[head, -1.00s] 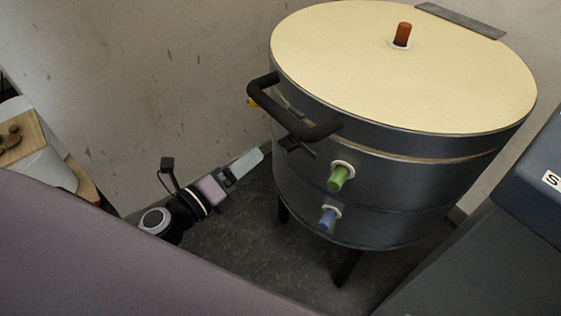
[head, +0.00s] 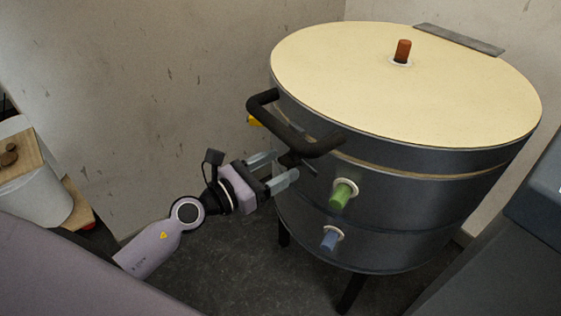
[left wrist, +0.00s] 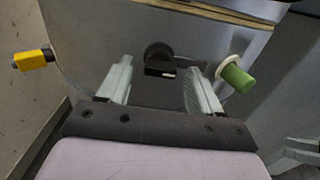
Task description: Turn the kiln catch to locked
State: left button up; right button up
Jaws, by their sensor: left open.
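The kiln (head: 440,222) is a dark grey drum with a cream lid, standing on black legs. Its catch (left wrist: 160,60), a small black knob with a bar, is on the kiln's side in the left wrist view. In the head view the catch (head: 290,159) shows just under the black lid handle (head: 295,130), partly hidden by a finger. My left gripper (head: 286,166) is open, its pale fingers pointing at the kiln wall. In the left wrist view the fingers stand left and right of the catch, with gaps. I cannot tell whether they reach its depth.
A green plug (head: 343,193) and a blue plug (head: 331,238) stick out right of and below the catch. A yellow plug (left wrist: 33,60) is at the left. An orange-brown plug (head: 403,50) stands on the lid. A pale piece at the left wrist view's lower right is unclear.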

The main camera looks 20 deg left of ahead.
pick_arm(q)
jog(key=shift+w+d, duration=0.4)
jog(key=shift+w, duration=0.2)
jog(key=c, duration=1.1)
jog(key=shift+o, duration=0.2)
